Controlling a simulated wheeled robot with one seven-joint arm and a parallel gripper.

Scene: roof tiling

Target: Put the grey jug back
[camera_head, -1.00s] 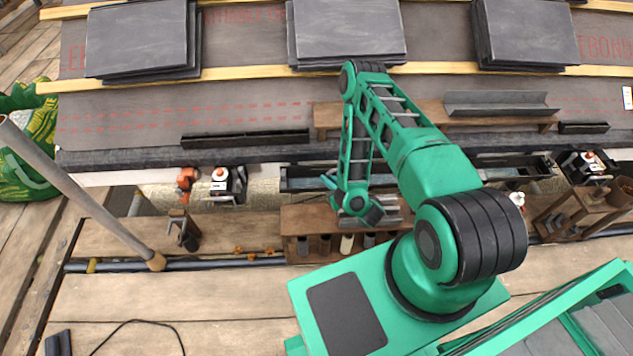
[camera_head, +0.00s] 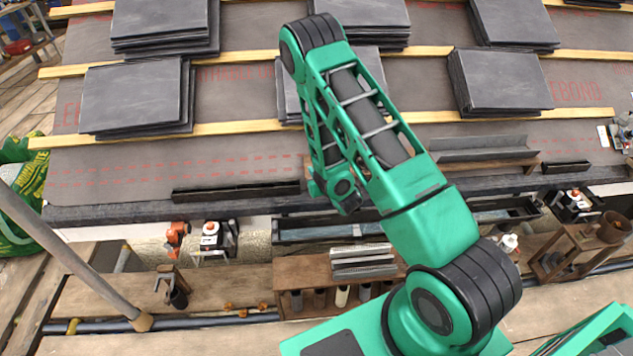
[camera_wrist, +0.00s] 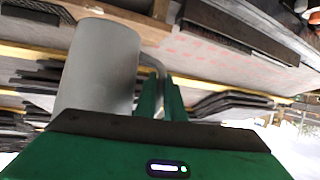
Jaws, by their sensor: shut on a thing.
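The grey jug (camera_wrist: 98,68) shows large in the wrist view, left of my fingers. It is a plain cylinder with a curved handle on its right side. My gripper (camera_wrist: 161,84) is shut on the jug's handle, with both green fingers close together at it. The jug is tilted in the wrist picture; I cannot tell its true lean. In the head view my arm reaches over the roof's lower edge, and the jug and fingertips are hidden behind my own links.
Slate stacks (camera_head: 138,97) lie on the roof between wooden battens (camera_head: 230,129). A gutter trough (camera_head: 325,229) runs along the eave. Below it, a wooden rack (camera_head: 290,272) bears grey metal pieces (camera_head: 362,262). A pole (camera_head: 80,255) leans at the left. A wooden crate (camera_head: 570,255) stands at the right.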

